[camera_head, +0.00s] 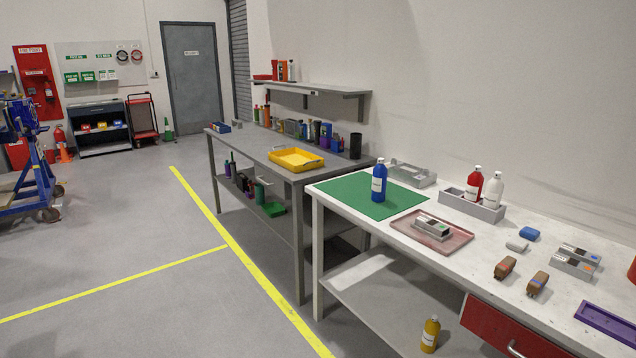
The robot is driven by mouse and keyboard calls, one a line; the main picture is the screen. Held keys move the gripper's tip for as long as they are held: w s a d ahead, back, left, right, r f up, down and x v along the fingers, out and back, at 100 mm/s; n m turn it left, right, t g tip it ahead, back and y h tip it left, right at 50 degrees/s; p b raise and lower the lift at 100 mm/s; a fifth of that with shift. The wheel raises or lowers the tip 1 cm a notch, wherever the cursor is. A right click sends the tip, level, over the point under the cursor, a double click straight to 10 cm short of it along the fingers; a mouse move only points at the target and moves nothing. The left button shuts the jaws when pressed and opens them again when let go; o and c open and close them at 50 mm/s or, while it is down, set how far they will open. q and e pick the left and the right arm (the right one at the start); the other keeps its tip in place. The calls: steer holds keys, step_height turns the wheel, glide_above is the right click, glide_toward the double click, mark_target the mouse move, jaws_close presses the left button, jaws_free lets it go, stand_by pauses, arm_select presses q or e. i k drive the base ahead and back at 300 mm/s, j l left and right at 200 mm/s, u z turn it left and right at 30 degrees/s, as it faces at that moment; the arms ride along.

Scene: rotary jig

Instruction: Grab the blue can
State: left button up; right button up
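On the grey table (245,150) behind, a blue item (326,131) stands among several containers at the back edge. It is too small to tell whether it is a can. Neither of my grippers is in view.
The white bench also holds a pink tray (405,230) with a grey block, a grey caddy (490,212) with red and white bottles, and brown blocks (506,267). A yellow tray (296,158) sits on the grey table. The floor at left is mostly clear.

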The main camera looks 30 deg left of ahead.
mark_target(380, 176)
steer(key=u, duration=0.45)
steer(key=i+j+z, duration=0.1)
steer(key=i+j, duration=0.25)
steer(key=i+j+z, duration=0.15)
steer(key=i+j, duration=0.15)
steer(key=i+j+z, duration=0.1)
steer(key=i+j, duration=0.2)
steer(key=i+j+z, duration=0.1)
steer(key=i+j, duration=0.2)
steer(key=j, duration=0.25)
steer(key=i+j+z, duration=0.15)
steer(key=j, duration=0.25)
steer(key=i+j+z, duration=0.1)
steer(key=i+j, duration=0.25)
steer(key=j, duration=0.15)
